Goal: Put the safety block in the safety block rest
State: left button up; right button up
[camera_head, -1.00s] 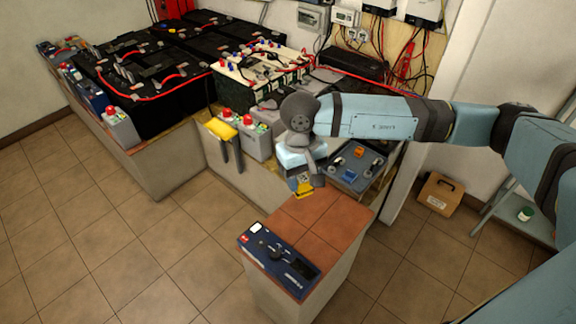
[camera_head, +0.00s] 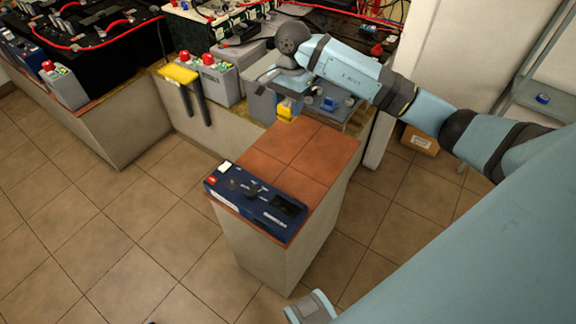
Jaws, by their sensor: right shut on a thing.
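My right gripper (camera_head: 287,98) points down just beyond the far end of the tiled pedestal (camera_head: 300,152). It is shut on a small yellow block, which I take to be the safety block (camera_head: 286,112). The block hangs upright near the pedestal's far left corner; whether it touches anything below is hard to tell. Part of it is hidden by the fingers. I cannot make out which thing is the safety block rest.
A dark blue device (camera_head: 256,203) lies at the pedestal's near end; the tiles behind it are bare. A grey tray (camera_head: 352,110) is partly behind my right wrist.

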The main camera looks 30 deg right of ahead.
notch_tip(320, 180, down, 20)
jog(key=shift+r+b, duration=0.1)
jog(key=shift+b, duration=0.6)
jog(key=shift+f, duration=0.25)
jog(key=o, duration=1)
jog(key=shift+r, duration=0.1)
